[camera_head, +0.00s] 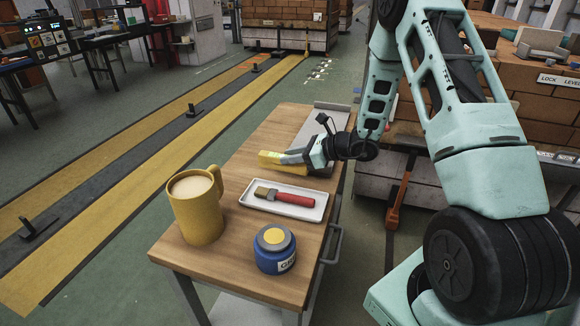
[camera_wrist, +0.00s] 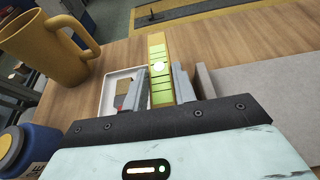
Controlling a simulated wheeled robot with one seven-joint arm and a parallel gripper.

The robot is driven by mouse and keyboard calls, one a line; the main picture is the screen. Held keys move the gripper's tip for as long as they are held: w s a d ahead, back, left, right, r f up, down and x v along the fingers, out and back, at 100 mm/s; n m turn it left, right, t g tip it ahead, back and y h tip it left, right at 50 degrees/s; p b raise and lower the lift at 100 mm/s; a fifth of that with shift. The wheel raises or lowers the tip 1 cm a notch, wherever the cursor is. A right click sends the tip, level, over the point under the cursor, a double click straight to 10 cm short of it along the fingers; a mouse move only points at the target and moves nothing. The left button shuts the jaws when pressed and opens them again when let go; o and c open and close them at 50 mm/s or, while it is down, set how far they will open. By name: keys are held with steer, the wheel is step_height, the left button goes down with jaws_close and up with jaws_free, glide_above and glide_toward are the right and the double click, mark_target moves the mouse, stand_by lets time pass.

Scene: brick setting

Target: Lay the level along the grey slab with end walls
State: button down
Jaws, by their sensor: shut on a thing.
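The yellow level (camera_head: 270,160) is held in my gripper (camera_head: 298,157) and sticks out to the left over the table in the head view. In the wrist view the level (camera_wrist: 158,58), with its green vial, points away between the two fingers of my gripper (camera_wrist: 166,80), which is shut on it. The grey slab (camera_head: 328,116) lies at the table's far right, partly hidden behind my gripper and arm. In the wrist view the slab (camera_wrist: 265,92) is to the right of the gripper, with an end wall (camera_wrist: 205,82) near the right finger.
A white tray (camera_head: 245,200) with a red-handled brush (camera_head: 290,198) lies in front of the gripper. A yellow mug (camera_head: 196,212) and a blue jar (camera_head: 275,252) stand nearer on the wooden table (camera_head: 232,170). The far left of the tabletop is clear.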

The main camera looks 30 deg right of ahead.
mark_target(292, 168)
steer(key=shift+f, duration=2.15)
steer(key=shift+f, duration=0.2)
steer(key=c, duration=1.1)
jaws_free()
steer(key=shift+r, duration=0.15)
